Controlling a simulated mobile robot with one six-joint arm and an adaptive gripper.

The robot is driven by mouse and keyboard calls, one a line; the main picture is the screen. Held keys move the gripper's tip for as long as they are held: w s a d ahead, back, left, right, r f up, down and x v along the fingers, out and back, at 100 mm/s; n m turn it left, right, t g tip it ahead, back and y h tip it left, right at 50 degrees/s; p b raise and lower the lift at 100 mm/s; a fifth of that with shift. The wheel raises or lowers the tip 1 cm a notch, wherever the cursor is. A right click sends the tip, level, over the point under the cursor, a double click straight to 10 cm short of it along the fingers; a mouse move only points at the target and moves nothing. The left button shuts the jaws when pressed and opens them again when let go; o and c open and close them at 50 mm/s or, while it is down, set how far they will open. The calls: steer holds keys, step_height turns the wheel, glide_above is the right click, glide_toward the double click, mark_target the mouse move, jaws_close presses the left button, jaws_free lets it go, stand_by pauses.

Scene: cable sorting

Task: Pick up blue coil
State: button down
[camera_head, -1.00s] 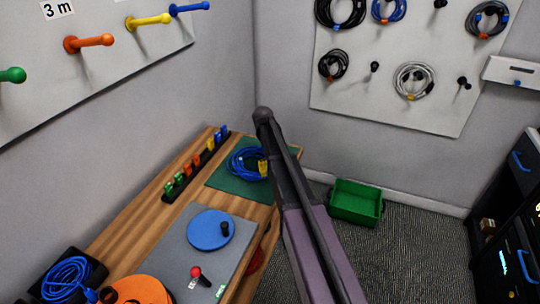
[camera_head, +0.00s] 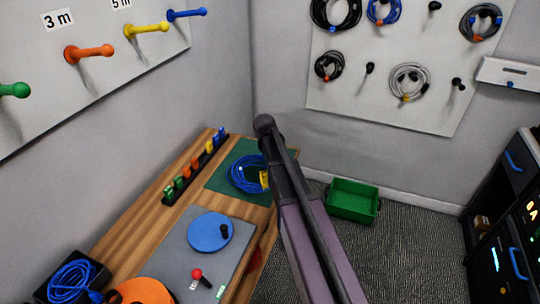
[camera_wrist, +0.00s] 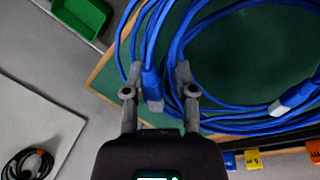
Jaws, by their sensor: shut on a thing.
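The blue coil (camera_head: 243,174) is over the green mat (camera_head: 224,179) on the wooden bench, with a yellow tag at its right side. In the wrist view the coil (camera_wrist: 185,32) fills the upper middle, with a pale plug end to the right. My gripper (camera_wrist: 157,80) is shut on the coil, with its fingers on either side of blue strands and a blue connector. I cannot tell whether the coil touches the mat. In the head view my arm hides the gripper.
A rack of coloured clips (camera_head: 196,166) stands along the bench's wall side. A blue disc (camera_head: 208,232) lies on a grey mat nearer me. Another blue coil (camera_head: 70,281) sits in a black tray. A green bin (camera_head: 352,200) stands on the floor. Coils hang on the back board.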

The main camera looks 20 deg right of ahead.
steer(key=s, duration=0.7)
steer(key=shift+s+a+r+p, duration=0.25)
steer(key=shift+s+r+p, duration=0.05)
steer(key=shift+s+r, duration=0.05)
steer(key=shift+r, duration=0.1)
stand_by(1.1)
steer(key=w+a+r+m+y+p, duration=0.2)
steer(key=w+a+r+y+p, duration=0.15)
steer(key=a+r+p, duration=0.35)
steer(key=w+a+r+m+y+p, duration=0.2)
steer(key=a+r+y+p, duration=0.35)
steer(key=a+r, duration=0.2)
steer(key=w+a+r+m+t+y+p, duration=0.2)
steer(key=r+p, duration=0.4)
steer(key=r, duration=0.6)
steer(key=w+a+r+m+t+y+p, duration=0.3)
steer(key=r+t+p, duration=0.3)
steer(key=r, duration=0.7)
steer(key=shift+w+a+t+y, duration=0.45)
steer(key=shift+w+t+y, duration=0.05)
steer(key=shift+w+y, duration=0.1)
steer(key=shift+a, duration=0.2)
